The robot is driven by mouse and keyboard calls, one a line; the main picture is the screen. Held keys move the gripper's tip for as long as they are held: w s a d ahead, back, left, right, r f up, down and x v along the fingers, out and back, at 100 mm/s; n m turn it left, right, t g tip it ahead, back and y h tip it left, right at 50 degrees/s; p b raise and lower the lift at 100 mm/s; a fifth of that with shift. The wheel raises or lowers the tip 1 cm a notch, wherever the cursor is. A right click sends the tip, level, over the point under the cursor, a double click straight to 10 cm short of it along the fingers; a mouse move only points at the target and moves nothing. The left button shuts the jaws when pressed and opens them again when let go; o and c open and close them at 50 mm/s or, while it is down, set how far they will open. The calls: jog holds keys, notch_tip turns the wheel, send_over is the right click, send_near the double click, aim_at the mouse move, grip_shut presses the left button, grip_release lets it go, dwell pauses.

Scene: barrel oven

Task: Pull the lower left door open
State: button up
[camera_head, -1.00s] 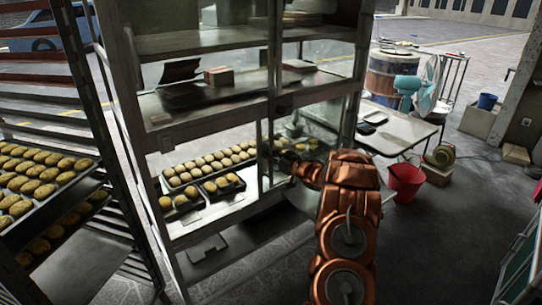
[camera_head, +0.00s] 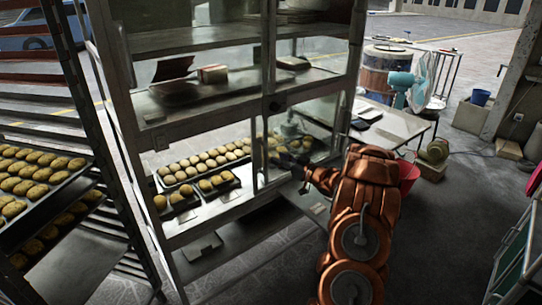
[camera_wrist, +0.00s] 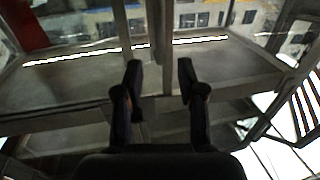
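The metal and glass cabinet (camera_head: 200,130) stands in the middle of the head view. Its lower left door (camera_head: 210,160) is mostly glass, in front of dark trays of buns. A slim vertical bar (camera_head: 256,165) stands near the door's right side. I cannot tell whether the door is ajar.
A rack with trays of buns (camera_head: 35,180) stands close on the left. A green-framed object (camera_head: 520,250) is at the right edge. The floor between is open.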

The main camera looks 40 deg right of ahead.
jog(key=shift+s+d, duration=0.15)
jog(key=shift+s, duration=0.85)
jog(key=shift+s+d, duration=0.15)
jog(key=shift+s, duration=0.85)
